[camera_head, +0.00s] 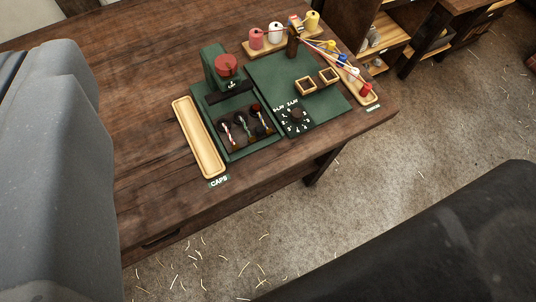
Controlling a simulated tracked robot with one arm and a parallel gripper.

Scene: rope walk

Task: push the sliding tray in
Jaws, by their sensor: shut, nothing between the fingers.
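A green press (213,68) with a red round knob (226,65) stands on the wooden bench. In front of it, in a green frame (231,157), sits a dark tray (236,146) that holds several small pieces with striped cord ends. The tray lies on the near side of the press, out from under its head. How far it can slide does not show. My gripper is not visible; only large grey and black parts of my own body show at the left edge and bottom right.
A long, empty wooden tray (198,138) lies left of the press, by a CAPS label (219,181). A numbered dial (296,118), a green mat (330,103) with two small wooden boxes, and thread spools (276,33) are to the right. Shelves (400,40) stand beyond; the bench's left side is clear.

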